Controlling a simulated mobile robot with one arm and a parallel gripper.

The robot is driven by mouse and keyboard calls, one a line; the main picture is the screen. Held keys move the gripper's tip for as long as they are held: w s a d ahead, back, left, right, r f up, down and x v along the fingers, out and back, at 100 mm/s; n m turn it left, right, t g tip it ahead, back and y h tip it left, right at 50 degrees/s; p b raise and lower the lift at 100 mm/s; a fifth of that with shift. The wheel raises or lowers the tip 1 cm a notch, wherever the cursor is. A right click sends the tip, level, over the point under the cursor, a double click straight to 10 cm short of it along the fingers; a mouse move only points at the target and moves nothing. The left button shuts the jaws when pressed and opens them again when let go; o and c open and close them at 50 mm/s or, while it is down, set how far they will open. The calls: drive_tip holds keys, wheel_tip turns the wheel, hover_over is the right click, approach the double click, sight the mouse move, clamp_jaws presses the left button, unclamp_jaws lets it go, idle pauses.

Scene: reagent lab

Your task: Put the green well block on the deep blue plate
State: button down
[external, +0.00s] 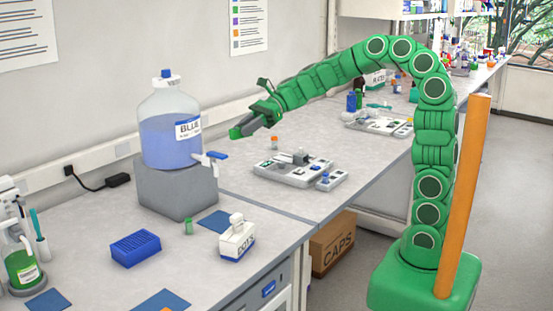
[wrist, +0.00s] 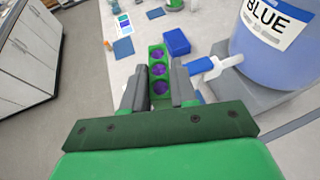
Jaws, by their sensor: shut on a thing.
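My gripper (external: 243,130) is raised above the bench, to the right of the large blue bottle. In the wrist view, my gripper (wrist: 158,88) has its grey fingers on both sides of a green well block (wrist: 151,57) with purple round wells, shut on it. Flat dark blue square plates lie on the bench: one (external: 213,221) beside the grey stand, one (external: 160,301) at the front edge and one (external: 46,300) at the lower left. I cannot tell their shades apart with certainty. The front-edge plate also shows in the wrist view (wrist: 123,47).
The BLUE bottle (external: 170,145) with its tap (external: 213,156) stands on a grey block (external: 177,187). A blue rack (external: 136,248), a green vial (external: 189,227) and a white DOTS container (external: 236,241) stand near the plates. A grey tray (external: 290,176) with small items lies to the right.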

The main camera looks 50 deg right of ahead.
drive_tip(key=w+a+r+m+t+h, duration=0.1)
drive_tip(key=w+a+m+t+h, duration=0.2)
drive_tip(key=a, duration=0.7)
drive_tip(key=w+a+r+m+t+h, duration=0.2)
drive_tip(key=w+a+m+t, duration=0.15)
drive_tip(key=a, duration=0.75)
drive_tip(key=shift+s+a+f+m+t+h, duration=1.35)
drive_tip(key=shift+s+a+f+m, duration=0.5)
drive_tip(key=shift+s+a, duration=0.65)
hover_over(140, 242)
drive_tip(key=s, duration=0.1)
drive_tip(key=shift+h, duration=0.25)
drive_tip(key=f, duration=1.9)
drive_tip(key=shift+s+d, duration=0.1)
drive_tip(key=shift+d, duration=0.25)
drive_tip(key=shift+w+a+f, duration=0.25)
drive_tip(key=shift+f, duration=0.25)
drive_tip(key=shift+w+a+f, duration=0.2)
drive_tip(key=shift+w+f, duration=0.05)
drive_tip(key=shift+f, duration=1.65)
drive_tip(key=shift+f, duration=0.15)
